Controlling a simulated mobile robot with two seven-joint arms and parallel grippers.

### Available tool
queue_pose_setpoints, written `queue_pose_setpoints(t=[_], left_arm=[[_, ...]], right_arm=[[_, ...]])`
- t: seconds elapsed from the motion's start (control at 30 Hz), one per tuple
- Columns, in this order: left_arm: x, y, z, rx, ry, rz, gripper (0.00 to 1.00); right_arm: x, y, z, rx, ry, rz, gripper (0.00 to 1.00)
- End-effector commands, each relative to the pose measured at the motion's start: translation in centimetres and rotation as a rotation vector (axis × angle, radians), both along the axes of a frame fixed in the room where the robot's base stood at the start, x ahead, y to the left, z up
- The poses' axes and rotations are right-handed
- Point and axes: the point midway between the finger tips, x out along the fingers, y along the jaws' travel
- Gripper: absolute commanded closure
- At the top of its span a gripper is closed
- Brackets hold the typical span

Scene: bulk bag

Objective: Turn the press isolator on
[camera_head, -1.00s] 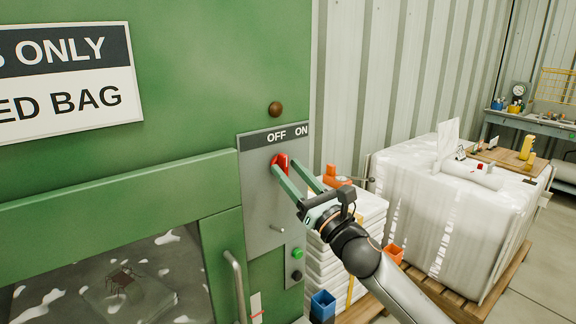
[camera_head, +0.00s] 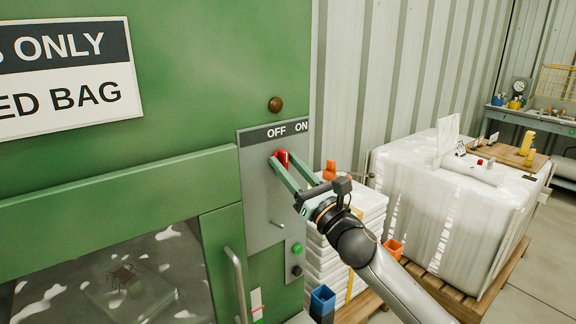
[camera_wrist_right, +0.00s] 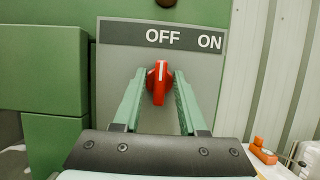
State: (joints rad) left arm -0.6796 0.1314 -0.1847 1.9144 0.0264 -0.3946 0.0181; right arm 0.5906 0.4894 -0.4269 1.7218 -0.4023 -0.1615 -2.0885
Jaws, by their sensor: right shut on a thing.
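The press isolator is a red rotary knob (camera_head: 283,158) on a grey panel (camera_head: 262,205) marked OFF and ON. In the right wrist view the knob (camera_wrist_right: 159,88) stands upright, its white line pointing up at the OFF label (camera_wrist_right: 163,36). The ON label (camera_wrist_right: 209,42) is up and to the right. My right gripper (camera_head: 281,157) is shut on the knob, with one green finger on each side of it. It also shows in the right wrist view (camera_wrist_right: 160,78). My left gripper is not in view.
Below the knob are a small metal lever (camera_head: 277,225), a green button (camera_head: 297,248) and a black button (camera_head: 297,271). A door handle (camera_head: 236,285) stands out at lower left. White stacked bags (camera_head: 330,262) and a wrapped pallet load (camera_head: 450,215) stand to the right.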

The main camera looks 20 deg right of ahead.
Motion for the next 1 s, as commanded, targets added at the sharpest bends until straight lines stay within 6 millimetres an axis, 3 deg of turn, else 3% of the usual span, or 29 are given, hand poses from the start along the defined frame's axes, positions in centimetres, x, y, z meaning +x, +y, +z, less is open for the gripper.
queue_pose_setpoints(t=[0.47,1.0], left_arm=[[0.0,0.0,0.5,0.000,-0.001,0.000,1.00],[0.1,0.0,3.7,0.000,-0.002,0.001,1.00]], right_arm=[[0.0,0.1,0.0,0.127,0.046,0.002,1.00],[-0.1,0.1,0.3,0.588,0.216,0.000,1.00]])
